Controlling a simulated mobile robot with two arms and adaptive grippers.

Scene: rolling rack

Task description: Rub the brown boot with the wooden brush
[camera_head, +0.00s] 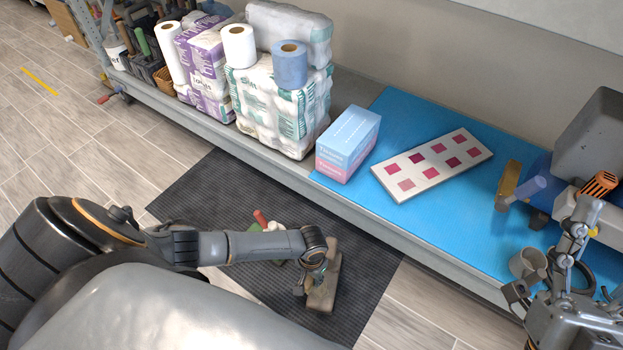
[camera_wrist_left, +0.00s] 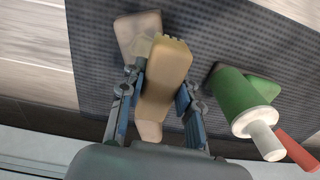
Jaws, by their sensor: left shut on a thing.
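My left gripper (camera_head: 314,262) is shut on a tan wooden block-like thing, which I take for the wooden brush (camera_wrist_left: 167,72). It is held between both fingers (camera_wrist_left: 158,105) over the dark mat. In the head view the brush (camera_head: 326,283) shows as a long brown piece beside the gripper. A paler brown piece (camera_wrist_left: 136,32) lies partly behind the brush in the left wrist view; I cannot tell whether it is the brown boot or whether they touch. My right gripper (camera_head: 535,290) is at the lower right, its jaws unclear.
A green thing (camera_wrist_left: 236,100) with white and red parts is on the mat (camera_head: 225,195), right of the brush.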

